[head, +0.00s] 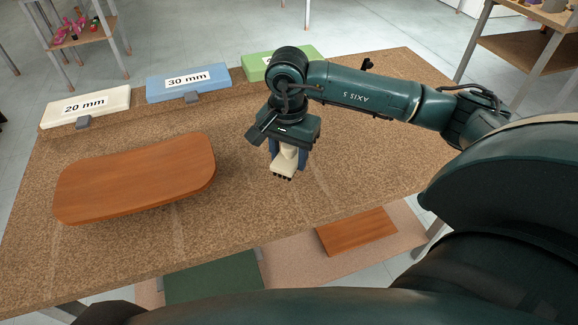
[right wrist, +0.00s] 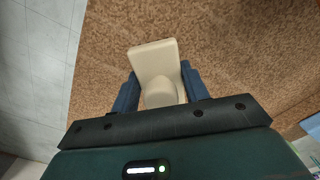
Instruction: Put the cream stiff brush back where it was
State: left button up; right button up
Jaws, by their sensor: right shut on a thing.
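The cream stiff brush (head: 287,162) is held below my right gripper (head: 284,160) over the middle of the brown speckled table. The right wrist view shows the brush's cream body (right wrist: 157,75) between the two blue fingers of the right gripper (right wrist: 160,90), which are shut on it. In the head view the brush's dark bristles point down. Whether they touch the tabletop I cannot tell. My left gripper is not in view.
A wooden chair panel (head: 135,178) lies on the table's left part. Blocks labelled 20 mm (head: 86,107) and 30 mm (head: 187,82) and a green block (head: 258,68) line the back edge. Below the front edge are a green panel (head: 213,278) and a wooden board (head: 357,231).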

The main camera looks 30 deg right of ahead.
aim_at(289, 168)
jog(key=shift+f, duration=1.9)
jog(key=shift+f, duration=0.1)
jog(key=shift+f, duration=0.15)
jog(key=o, duration=1)
jog(key=shift+c, duration=0.2)
notch_tip(289, 168, up, 13)
jog(key=shift+a+f, duration=0.1)
jog(key=shift+f, duration=0.1)
jog(key=shift+s+f, duration=0.1)
jog(key=shift+s, duration=0.05)
